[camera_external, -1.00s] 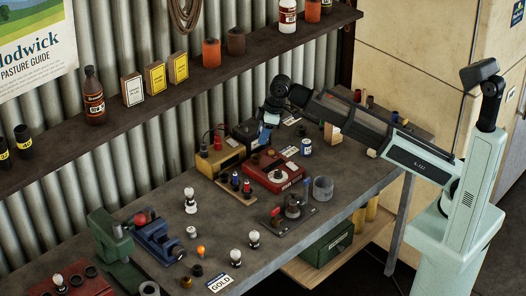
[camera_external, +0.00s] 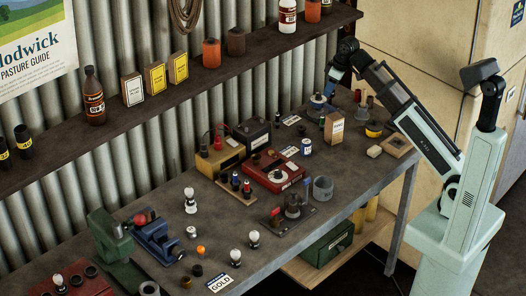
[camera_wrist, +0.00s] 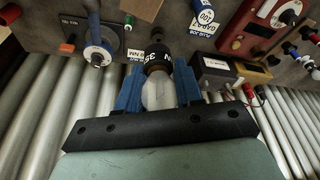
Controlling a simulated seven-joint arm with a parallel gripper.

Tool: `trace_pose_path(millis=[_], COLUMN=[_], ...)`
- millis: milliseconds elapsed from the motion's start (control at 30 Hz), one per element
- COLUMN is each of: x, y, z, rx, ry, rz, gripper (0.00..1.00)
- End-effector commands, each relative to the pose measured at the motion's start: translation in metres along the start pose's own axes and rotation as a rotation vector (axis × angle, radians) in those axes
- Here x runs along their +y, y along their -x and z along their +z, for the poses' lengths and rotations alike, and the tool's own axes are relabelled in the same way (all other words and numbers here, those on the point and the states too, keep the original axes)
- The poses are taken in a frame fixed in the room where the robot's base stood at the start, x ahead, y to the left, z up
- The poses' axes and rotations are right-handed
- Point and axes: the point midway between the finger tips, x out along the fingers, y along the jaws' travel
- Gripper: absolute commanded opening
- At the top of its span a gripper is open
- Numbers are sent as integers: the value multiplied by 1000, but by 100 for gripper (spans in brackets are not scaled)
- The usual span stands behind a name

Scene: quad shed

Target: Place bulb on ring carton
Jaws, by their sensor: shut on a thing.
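My gripper (camera_wrist: 160,75) is shut on a pale bulb (camera_wrist: 157,93) in the wrist view, with one blue finger on each side of it. A dark band with partly hidden white letters shows beyond the bulb; I cannot tell whether it belongs to it. In the external view my gripper (camera_external: 334,78) is over the far right end of the bench, and the bulb is not clear there. A tan upright carton, likely the ring carton (camera_external: 334,128), stands on the bench below and in front of my gripper. It also shows at the wrist view's top edge (camera_wrist: 143,8).
Several other bulbs (camera_external: 190,205) stand on the near bench.

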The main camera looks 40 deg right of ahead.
Motion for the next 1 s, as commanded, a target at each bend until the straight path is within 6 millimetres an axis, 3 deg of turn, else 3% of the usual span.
trace_pose_path(millis=[267,633,1000], x=[17,16,16], y=[4,-44,-71], z=[18,34,41], rx=[-2,-3,-2], ry=[-37,-37,-37], rz=[11,11,11], gripper=[5,5,5])
